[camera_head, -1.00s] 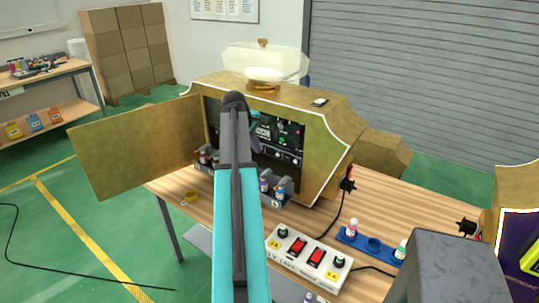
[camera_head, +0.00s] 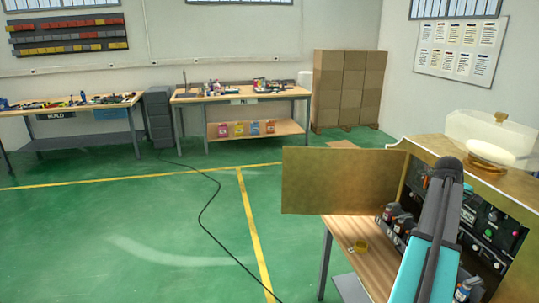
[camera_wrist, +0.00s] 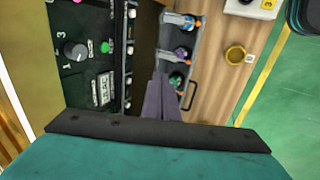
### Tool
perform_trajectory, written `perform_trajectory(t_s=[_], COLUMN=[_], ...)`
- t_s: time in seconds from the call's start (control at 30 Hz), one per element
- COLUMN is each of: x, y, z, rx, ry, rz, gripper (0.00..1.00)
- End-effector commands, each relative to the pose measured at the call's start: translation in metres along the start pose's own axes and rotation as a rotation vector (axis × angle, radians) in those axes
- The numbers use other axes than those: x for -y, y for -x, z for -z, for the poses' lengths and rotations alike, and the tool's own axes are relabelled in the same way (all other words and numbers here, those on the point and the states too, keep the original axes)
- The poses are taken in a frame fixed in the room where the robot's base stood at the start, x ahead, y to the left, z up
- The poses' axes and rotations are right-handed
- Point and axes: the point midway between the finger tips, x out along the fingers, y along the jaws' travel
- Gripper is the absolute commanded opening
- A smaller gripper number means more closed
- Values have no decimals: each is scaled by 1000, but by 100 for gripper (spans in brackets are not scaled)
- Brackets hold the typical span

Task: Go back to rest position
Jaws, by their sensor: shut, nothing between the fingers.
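My gripper (camera_wrist: 163,82) shows in the wrist view as narrow purple-grey fingers, closed together and empty. It points towards the inside of the open perfume machine, in front of its control panel (camera_wrist: 82,85) and beside a rack (camera_wrist: 194,60) of small bottles. I cannot tell whether it touches anything. In the head view the perfume machine (camera_head: 520,203) stands on a wooden table at the lower right, its brown door (camera_head: 343,181) swung open to the left. My teal and dark arm covers part of its interior.
A yellow ring-shaped cup (camera_head: 360,246) sits on the wooden table (camera_head: 346,232) near the door. A black cable (camera_head: 203,212) crosses the green floor. Workbenches (camera_head: 245,96) and stacked boxes (camera_head: 347,88) stand along the back wall. The floor at the left is clear.

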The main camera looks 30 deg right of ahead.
Motion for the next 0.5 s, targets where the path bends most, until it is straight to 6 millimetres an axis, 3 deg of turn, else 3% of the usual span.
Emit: perform_trajectory(t_s=[0.17, 0.27, 0.5], x=[23, 51, 150], y=[0, -9, -41], z=[26, 48, 103], rx=[-13, -16, -9], ry=[41, 86, 226], rz=[7, 24, 82], gripper=[0, 0, 0])
